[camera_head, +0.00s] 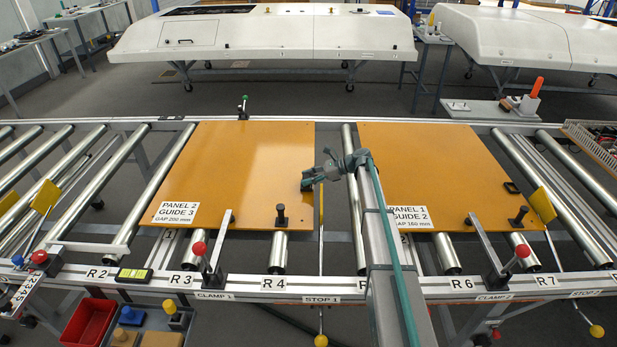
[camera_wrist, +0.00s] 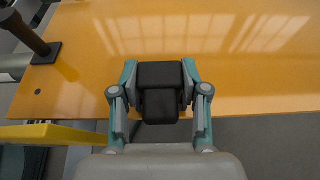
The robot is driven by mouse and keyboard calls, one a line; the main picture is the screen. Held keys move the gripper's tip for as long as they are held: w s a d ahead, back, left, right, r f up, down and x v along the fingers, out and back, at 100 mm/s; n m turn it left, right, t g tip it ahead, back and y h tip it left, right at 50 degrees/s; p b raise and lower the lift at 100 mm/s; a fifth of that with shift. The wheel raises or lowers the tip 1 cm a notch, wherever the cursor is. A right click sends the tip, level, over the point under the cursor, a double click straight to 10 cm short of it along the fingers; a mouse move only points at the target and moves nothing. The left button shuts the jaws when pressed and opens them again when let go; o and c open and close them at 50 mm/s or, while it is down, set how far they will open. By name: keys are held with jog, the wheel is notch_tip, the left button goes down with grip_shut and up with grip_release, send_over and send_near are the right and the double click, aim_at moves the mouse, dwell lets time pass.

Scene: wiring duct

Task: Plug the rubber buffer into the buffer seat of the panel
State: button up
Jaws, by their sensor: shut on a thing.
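My gripper (camera_head: 306,184) is at the right edge of the left orange panel (camera_head: 245,165), marked Panel 2. In the wrist view, my gripper (camera_wrist: 160,82) is shut on a black block, the rubber buffer (camera_wrist: 160,105), held between both fingers over the panel's edge. The black shape has a wider upper part and a narrower lower part. I cannot tell whether a seat lies under it or whether it touches the panel. A small dark square frame (camera_head: 511,187), apparently a buffer seat, sits near the right edge of the right panel (camera_head: 430,165), marked Panel 1.
A black clamp post (camera_head: 280,215) stands on the left panel; its base also shows in the wrist view (camera_wrist: 45,52). A yellow stop (camera_wrist: 60,133) is beside the panel edge. Another clamp post (camera_head: 519,215) stands on the right panel. A gap with rollers (camera_head: 352,190) separates the panels.

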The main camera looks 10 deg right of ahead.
jog(key=shift+f, duration=0.75)
jog(key=o, duration=1.4)
jog(key=shift+c, duration=0.2)
jog(key=v, duration=1.2)
jog(key=shift+s, duration=0.1)
